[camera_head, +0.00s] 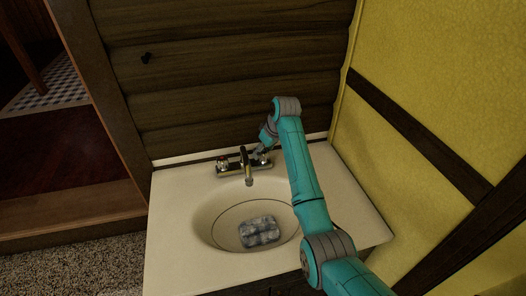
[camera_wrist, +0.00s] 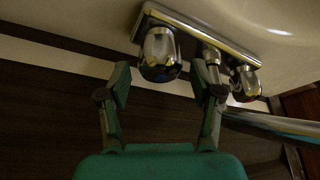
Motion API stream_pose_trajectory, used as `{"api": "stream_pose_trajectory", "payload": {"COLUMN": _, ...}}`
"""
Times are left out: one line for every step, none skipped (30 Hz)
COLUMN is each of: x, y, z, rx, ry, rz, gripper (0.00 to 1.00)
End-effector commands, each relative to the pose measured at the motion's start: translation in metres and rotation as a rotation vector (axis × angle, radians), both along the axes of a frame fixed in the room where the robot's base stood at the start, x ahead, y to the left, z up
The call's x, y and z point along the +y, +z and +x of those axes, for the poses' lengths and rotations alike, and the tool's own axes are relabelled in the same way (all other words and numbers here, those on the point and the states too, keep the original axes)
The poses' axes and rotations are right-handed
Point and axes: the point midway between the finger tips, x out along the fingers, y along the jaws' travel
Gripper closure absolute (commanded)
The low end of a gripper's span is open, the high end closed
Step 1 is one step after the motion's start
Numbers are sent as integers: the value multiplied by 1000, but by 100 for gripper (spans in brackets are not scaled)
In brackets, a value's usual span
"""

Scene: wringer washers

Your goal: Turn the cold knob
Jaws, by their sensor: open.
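The cold knob (camera_wrist: 160,50) is the chrome knob at the near end of the faucet in the wrist view, with a bluish-dark front. It lies between and just beyond the fingertips of my gripper (camera_wrist: 161,72). The fingers are open, one on each side, and I cannot tell whether either touches it. In the head view, my gripper (camera_head: 263,151) is at the right end of the faucet (camera_head: 235,170) and partly covers that knob. The other knob (camera_head: 223,162), with a reddish mark, is at the left end; it also shows in the wrist view (camera_wrist: 246,84).
The spout (camera_head: 248,179) stands between the knobs, close to my gripper. A sink basin (camera_head: 205,222) holds a grey-white patterned object (camera_head: 260,231). A wooden log wall (camera_head: 200,100) is right behind the faucet, and a yellow wall (camera_head: 430,90) stands at the right.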

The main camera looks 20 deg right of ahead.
Motion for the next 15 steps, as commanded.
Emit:
{"api": "stream_pose_trajectory", "payload": {"x": 1, "y": -4, "z": 1, "rx": 1, "ry": 0, "rz": 0, "gripper": 35}}
{"api": "stream_pose_trajectory", "payload": {"x": 1, "y": -6, "z": 2, "rx": 1, "ry": 0, "rz": 0, "gripper": 35}}
{"api": "stream_pose_trajectory", "payload": {"x": 2, "y": -7, "z": 2, "rx": 1, "ry": 1, "rz": 0, "gripper": 35}}
{"api": "stream_pose_trajectory", "payload": {"x": 2, "y": -8, "z": 3, "rx": 1, "ry": 1, "rz": -1, "gripper": 35}}
{"api": "stream_pose_trajectory", "payload": {"x": 2, "y": -9, "z": 3, "rx": 0, "ry": 1, "rz": 0, "gripper": 35}}
{"api": "stream_pose_trajectory", "payload": {"x": 2, "y": -10, "z": 4, "rx": 0, "ry": 1, "rz": 0, "gripper": 35}}
{"api": "stream_pose_trajectory", "payload": {"x": 2, "y": -10, "z": 4, "rx": 0, "ry": 1, "rz": 0, "gripper": 35}}
{"api": "stream_pose_trajectory", "payload": {"x": 2, "y": -10, "z": 4, "rx": -1, "ry": 1, "rz": 0, "gripper": 35}}
{"api": "stream_pose_trajectory", "payload": {"x": 2, "y": -10, "z": 4, "rx": -1, "ry": 1, "rz": 0, "gripper": 35}}
{"api": "stream_pose_trajectory", "payload": {"x": 2, "y": -10, "z": 4, "rx": -1, "ry": 1, "rz": 0, "gripper": 35}}
{"api": "stream_pose_trajectory", "payload": {"x": 2, "y": -10, "z": 4, "rx": -1, "ry": 1, "rz": 0, "gripper": 35}}
{"api": "stream_pose_trajectory", "payload": {"x": 2, "y": -10, "z": 4, "rx": -1, "ry": 1, "rz": 0, "gripper": 35}}
{"api": "stream_pose_trajectory", "payload": {"x": 2, "y": -10, "z": 4, "rx": 0, "ry": 1, "rz": 0, "gripper": 35}}
{"api": "stream_pose_trajectory", "payload": {"x": 2, "y": -10, "z": 4, "rx": 0, "ry": 1, "rz": 0, "gripper": 40}}
{"api": "stream_pose_trajectory", "payload": {"x": 2, "y": -10, "z": 4, "rx": 0, "ry": 1, "rz": 0, "gripper": 50}}
